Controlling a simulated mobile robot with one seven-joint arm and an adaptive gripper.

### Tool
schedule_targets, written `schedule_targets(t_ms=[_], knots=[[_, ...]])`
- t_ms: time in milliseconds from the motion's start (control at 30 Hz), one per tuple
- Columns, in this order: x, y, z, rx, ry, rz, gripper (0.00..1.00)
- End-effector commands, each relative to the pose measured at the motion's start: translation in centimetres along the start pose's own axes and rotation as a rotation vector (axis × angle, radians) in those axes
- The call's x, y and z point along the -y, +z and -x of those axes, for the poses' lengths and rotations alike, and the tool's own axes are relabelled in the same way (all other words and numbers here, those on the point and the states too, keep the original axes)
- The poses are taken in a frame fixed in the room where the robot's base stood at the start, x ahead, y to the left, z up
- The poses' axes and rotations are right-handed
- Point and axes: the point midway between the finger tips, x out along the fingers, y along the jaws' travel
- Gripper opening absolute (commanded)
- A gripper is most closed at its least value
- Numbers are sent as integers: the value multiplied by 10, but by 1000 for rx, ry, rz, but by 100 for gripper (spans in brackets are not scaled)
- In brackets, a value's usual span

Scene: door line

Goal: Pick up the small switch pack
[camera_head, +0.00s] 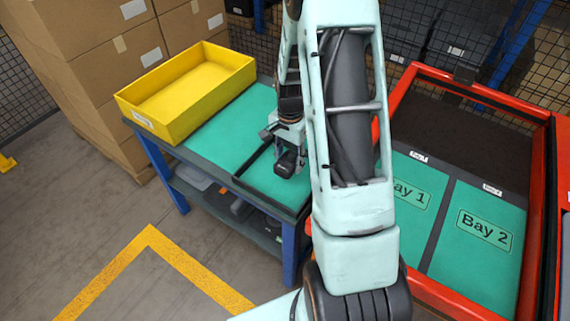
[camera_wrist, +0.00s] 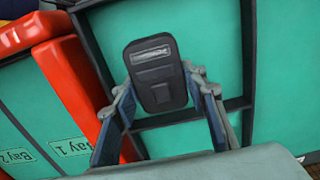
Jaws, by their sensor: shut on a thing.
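The small switch pack is a dark block with a pale label. In the wrist view the switch pack (camera_wrist: 157,88) sits between the two fingers of my gripper (camera_wrist: 158,92), and the fingers are shut on its sides. In the head view the switch pack (camera_head: 287,162) shows dark beneath my gripper (camera_head: 290,152), over the green-topped table (camera_head: 217,140). I cannot tell whether the pack touches the table top. My arm hides part of the table's right side.
A yellow tray (camera_head: 186,92), empty, stands on the table's left end. To the right, a red-framed station has green panels Bay 1 (camera_head: 410,195) and Bay 2 (camera_head: 484,233), both clear. Cardboard boxes (camera_head: 95,40) are stacked at the back left.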

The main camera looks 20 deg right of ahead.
Motion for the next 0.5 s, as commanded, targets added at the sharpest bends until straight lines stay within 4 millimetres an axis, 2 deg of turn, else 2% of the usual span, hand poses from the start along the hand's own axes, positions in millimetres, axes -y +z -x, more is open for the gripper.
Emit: schedule_targets(t_ms=[167,300,500], knots=[[-25,10,32,-4,-3,-4,15],[-53,23,43,-3,-2,-3,15],[-83,35,57,-2,-2,-3,15]])
